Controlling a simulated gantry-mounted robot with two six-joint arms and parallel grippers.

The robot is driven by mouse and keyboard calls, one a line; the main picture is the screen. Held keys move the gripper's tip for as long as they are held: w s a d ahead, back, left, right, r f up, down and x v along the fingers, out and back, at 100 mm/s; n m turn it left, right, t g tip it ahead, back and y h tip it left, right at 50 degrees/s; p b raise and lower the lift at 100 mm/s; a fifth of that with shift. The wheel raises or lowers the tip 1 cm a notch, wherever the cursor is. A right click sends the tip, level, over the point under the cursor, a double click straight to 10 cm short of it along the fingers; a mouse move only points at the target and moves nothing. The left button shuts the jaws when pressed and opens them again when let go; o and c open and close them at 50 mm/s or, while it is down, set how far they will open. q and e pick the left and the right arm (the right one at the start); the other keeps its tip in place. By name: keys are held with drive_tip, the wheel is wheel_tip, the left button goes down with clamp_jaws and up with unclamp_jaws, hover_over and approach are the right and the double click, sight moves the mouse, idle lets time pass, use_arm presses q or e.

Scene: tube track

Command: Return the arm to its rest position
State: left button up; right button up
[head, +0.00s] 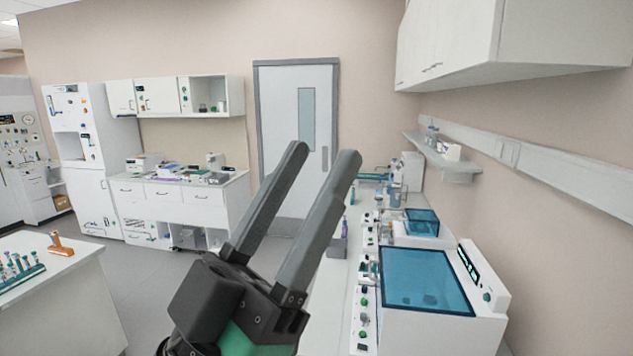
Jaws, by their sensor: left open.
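My left gripper (325,158) is large in the middle of the head view. Its two long grey fingers point up and a little to the right, apart from each other, with nothing between them. Its dark wrist with a green part is at the bottom of the picture. The fingers stand in front of the door and the left edge of the right-hand bench, and they appear to touch nothing. My right gripper is not in this view.
A bench on the right carries a machine with a blue lid (428,281) and a smaller blue-lidded one (421,222). A white cabinet (530,40) hangs above. At lower left, a table (75,290) holds a teal tube rack (22,278) and an orange holder (60,247). Open floor (150,285) lies between.

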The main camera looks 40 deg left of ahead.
use_arm(q)
wheel_tip(320, 180, up, 18)
drive_tip(key=h+p, duration=0.2)
drive_tip(key=p, duration=1.6)
wheel_tip(320, 180, down, 20)
drive_tip(key=b, duration=1.9)
drive_tip(key=shift+d+b, duration=0.35)
drive_tip(key=shift+b, duration=0.05)
